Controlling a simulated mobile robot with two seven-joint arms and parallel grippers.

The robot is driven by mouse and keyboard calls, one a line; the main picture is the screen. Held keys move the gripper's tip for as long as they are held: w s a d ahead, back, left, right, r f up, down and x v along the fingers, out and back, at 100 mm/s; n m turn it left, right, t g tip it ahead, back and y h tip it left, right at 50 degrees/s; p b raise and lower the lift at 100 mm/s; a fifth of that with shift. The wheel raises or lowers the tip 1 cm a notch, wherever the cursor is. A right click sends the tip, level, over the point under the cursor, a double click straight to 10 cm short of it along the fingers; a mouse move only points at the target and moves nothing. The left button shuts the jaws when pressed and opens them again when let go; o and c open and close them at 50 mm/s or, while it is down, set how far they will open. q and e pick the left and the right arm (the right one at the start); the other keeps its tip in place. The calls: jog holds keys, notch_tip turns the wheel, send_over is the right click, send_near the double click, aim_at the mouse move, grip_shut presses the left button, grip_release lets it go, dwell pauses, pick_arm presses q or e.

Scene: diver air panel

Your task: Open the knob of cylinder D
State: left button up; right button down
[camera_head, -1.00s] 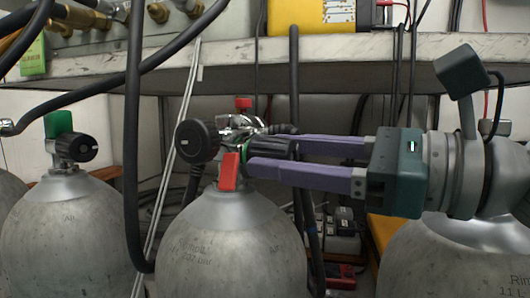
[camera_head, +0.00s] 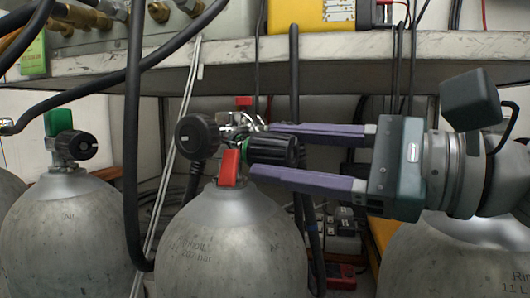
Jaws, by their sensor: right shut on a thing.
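The middle grey cylinder (camera_head: 235,245) stands upright with a metal valve on top. A black ribbed knob (camera_head: 278,151) sticks out on the right side of the valve. My right gripper (camera_head: 262,150) reaches in from the right, its two purple fingers above and below this knob, shut on it. A round black regulator cap (camera_head: 197,134) faces left on the valve, and a red tag (camera_head: 229,168) sits at its front. I cannot read a letter D on any cylinder. My left gripper is not in view.
A left cylinder (camera_head: 65,235) has a green-topped valve and a black knob (camera_head: 76,145). Another cylinder (camera_head: 455,255) stands at right below my arm. A black hose (camera_head: 133,150) hangs in front. A worn shelf (camera_head: 350,46) crosses above, carrying a yellow device (camera_head: 310,14).

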jog(key=shift+c, duration=1.5)
grip_release()
jog(key=shift+d, duration=0.1)
jog(key=p+v, duration=0.1)
jog(key=v, duration=0.8)
jog(key=shift+s+d, duration=0.25)
jog(key=shift+d, duration=0.1)
